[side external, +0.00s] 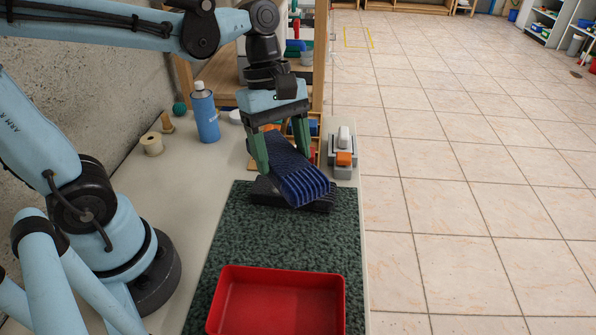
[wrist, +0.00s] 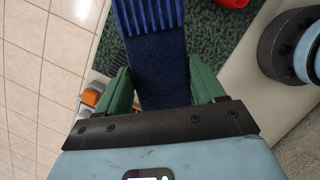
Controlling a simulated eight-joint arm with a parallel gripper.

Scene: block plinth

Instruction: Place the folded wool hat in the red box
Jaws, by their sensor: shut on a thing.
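The folded wool hat (side external: 291,168) is dark blue and ribbed at one end. My gripper (side external: 281,148) has its green fingers on either side of the hat and is shut on it. The hat is tilted, its ribbed end lower and toward the red box, above a black plinth (side external: 264,190). I cannot tell whether it touches the plinth. In the wrist view the hat (wrist: 158,55) extends up from between the fingers (wrist: 155,88). The red box (side external: 276,300) is empty where visible, at the near end of the green mat; its edge shows in the wrist view (wrist: 232,2).
The dark green mat (side external: 240,237) lies on a pale table (side external: 188,205). A blue spray bottle (side external: 205,113) and a thread spool (side external: 152,144) stand left of the gripper. A grey and orange device (side external: 343,155) stands to its right. The mat between plinth and box is clear.

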